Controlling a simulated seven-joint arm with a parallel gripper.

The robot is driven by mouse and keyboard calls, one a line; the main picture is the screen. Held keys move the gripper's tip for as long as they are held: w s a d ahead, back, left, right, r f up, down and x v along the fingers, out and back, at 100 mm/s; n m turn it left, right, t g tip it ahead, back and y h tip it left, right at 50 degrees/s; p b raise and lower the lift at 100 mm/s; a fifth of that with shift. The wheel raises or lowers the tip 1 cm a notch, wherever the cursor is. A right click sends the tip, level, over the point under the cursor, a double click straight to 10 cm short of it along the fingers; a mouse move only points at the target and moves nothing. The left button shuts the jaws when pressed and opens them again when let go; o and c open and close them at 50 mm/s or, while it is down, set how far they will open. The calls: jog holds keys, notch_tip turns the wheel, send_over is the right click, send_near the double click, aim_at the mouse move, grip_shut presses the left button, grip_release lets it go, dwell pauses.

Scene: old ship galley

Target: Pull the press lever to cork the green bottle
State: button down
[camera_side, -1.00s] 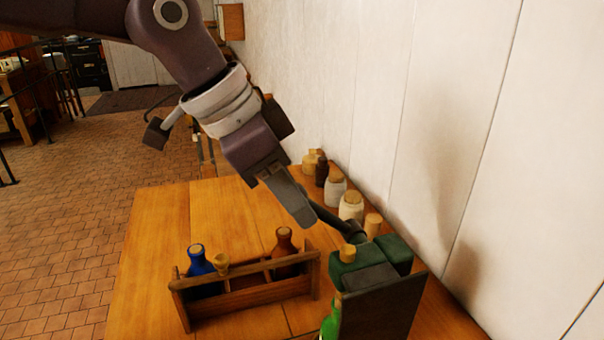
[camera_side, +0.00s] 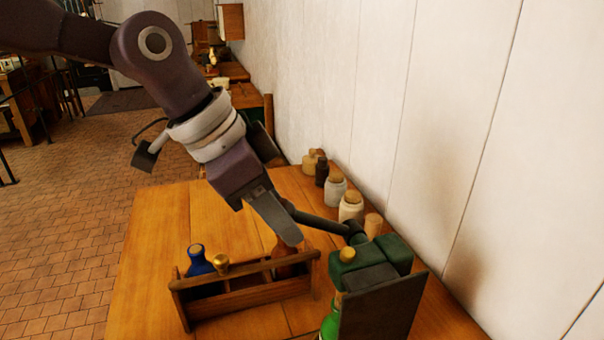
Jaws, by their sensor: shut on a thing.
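The dark green press (camera_side: 380,296) stands at the front right of the table, with a brass-coloured knob on top. Its lever (camera_side: 320,222) is a dark rod running left from a pivot at the press's back. My gripper (camera_side: 285,222) is shut on the lever near its outer end; the fingers hide that end. The green bottle (camera_side: 330,322) stands at the left side of the press, upright and partly cut off by the frame's bottom edge. The press hides part of it, and I cannot tell how its cork sits.
A wooden crate (camera_side: 243,297) left of the press holds a blue bottle (camera_side: 199,262) and a brown bottle (camera_side: 284,258), partly hidden by my gripper. Several corked jars (camera_side: 335,190) line the wall. The table's left part is clear.

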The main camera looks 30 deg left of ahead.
jog(key=shift+s+a+f, duration=0.25)
jog(key=shift+f, duration=0.45)
jog(key=shift+s+a+f, duration=0.2)
jog(key=shift+a+f, duration=0.05)
jog(key=shift+f, duration=0.45)
jog(key=shift+s+a+f, duration=0.1)
jog(key=shift+s+f, duration=0.05)
jog(key=shift+f, duration=0.5)
jog(key=shift+s+a+f, duration=0.1)
jog(key=shift+f, duration=1.25)
jog(key=shift+r, duration=0.1)
